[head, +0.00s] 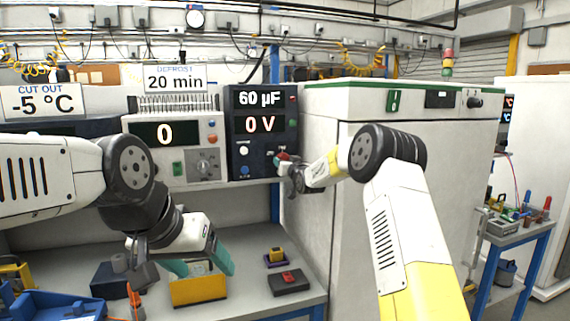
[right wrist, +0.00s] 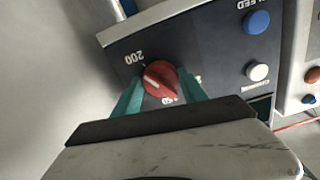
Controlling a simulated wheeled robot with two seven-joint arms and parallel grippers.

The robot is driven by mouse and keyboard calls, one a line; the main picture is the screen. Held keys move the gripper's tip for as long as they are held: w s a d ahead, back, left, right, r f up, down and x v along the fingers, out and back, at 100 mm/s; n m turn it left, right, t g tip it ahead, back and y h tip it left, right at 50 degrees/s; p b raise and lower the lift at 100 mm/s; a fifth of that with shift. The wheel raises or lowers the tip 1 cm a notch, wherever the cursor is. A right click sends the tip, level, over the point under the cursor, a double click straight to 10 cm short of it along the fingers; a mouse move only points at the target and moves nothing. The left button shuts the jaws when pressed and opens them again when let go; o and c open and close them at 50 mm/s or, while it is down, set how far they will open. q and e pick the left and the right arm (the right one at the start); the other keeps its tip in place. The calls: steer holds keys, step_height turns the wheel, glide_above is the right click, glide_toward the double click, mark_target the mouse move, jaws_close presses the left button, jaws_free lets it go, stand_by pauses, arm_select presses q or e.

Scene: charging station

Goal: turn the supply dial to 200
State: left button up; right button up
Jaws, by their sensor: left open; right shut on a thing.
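The red supply dial (right wrist: 160,78) sits on the dark supply unit (head: 239,133) and carries a white pointer line. In the right wrist view "200" is printed to its upper left and a partly hidden "150" below it; I cannot tell which end of the line is the pointer. My right gripper (right wrist: 158,98) is shut on the dial, one teal finger on each side; in the head view it (head: 285,164) is at the unit's lower right corner. The unit's displays read "60 µF" and "0 V". My left gripper (head: 202,266) is open, with teal fingers above the bench.
A yellow box (head: 198,290) stands at the left fingers. A white device (head: 175,148) reading 0 is left of the supply unit. A blue button (right wrist: 257,22) and a white button (right wrist: 258,71) are near the dial. A large white cabinet (head: 400,125) stands close right.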

steer(key=shift+f, duration=0.2)
steer(key=o, duration=1.4)
steer(key=shift+r, duration=0.1)
steer(key=shift+c, duration=0.2)
steer(key=v, duration=0.8)
steer(key=shift+r, duration=0.1)
